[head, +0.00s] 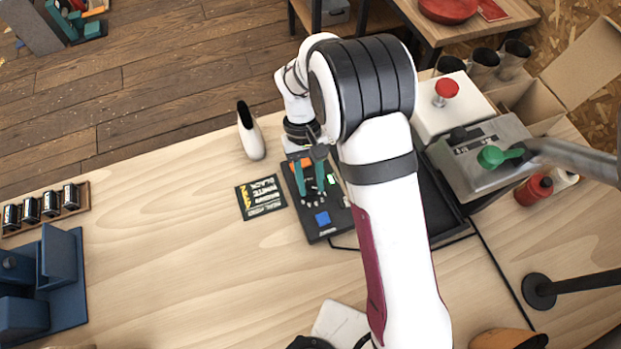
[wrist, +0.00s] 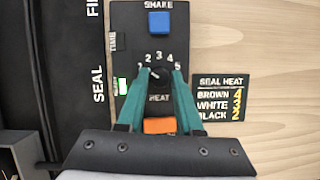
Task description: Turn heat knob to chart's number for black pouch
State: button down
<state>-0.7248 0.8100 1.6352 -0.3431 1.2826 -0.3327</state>
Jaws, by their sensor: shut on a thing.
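The heat knob (wrist: 159,77) is a dark round knob on the black control panel (wrist: 127,25), with numbers 1 to 5 around its upper side and HEAT printed below it. My gripper (wrist: 162,85) is shut on the knob, one teal finger on each side. A small white mark on the knob points up and left, toward the low numbers; the exact number is hard to tell. The seal heat chart (wrist: 220,97) lies right of the panel and appears to read brown 4, white 3, black 2. In the head view, my gripper (head: 315,192) is over the panel (head: 330,232).
The panel also carries a blue shake button (wrist: 159,22), an orange button (wrist: 159,125) and a green light (wrist: 122,86). A white, dark-mouthed object (head: 250,135) stands behind the chart (head: 262,197). The table's left middle is clear.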

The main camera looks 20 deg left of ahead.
jog(key=shift+d+m+g+y, duration=0.1)
jog(key=shift+m+g+y, duration=0.2)
jog(key=shift+m, duration=0.85)
jog(key=shift+m+g+y, duration=0.2)
jog(key=shift+m+y, duration=0.2)
jog(key=shift+m, duration=0.75)
jog(key=c, duration=0.6)
grip_release()
jog(key=v, duration=1.5)
jog(key=shift+w+d+r, duration=0.15)
jog(key=shift+r, duration=0.25)
